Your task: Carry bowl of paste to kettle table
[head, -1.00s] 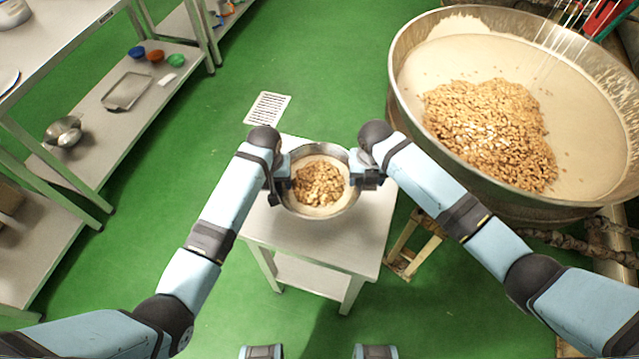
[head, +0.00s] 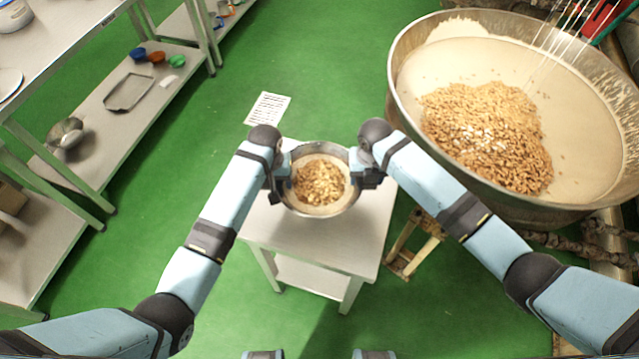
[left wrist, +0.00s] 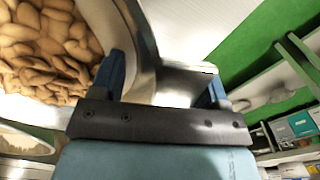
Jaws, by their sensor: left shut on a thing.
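A metal bowl (head: 322,211) holds pale paste with nuts heaped on it. In the head view it is over the small white table (head: 350,240), between my two grippers; I cannot tell whether its base touches the table. My left gripper (head: 283,178) is shut on the bowl's left rim. In the left wrist view its fingers (left wrist: 165,80) straddle the bowl's wall (left wrist: 141,35), with nuts inside. My right gripper (head: 362,172) is at the bowl's right rim; its fingers are too small and hidden to judge.
A large kettle (head: 395,85) with paste and nuts stands at the right. A small wooden stool (head: 428,245) is between it and the table. Shelved tables (head: 100,145) stand at the left.

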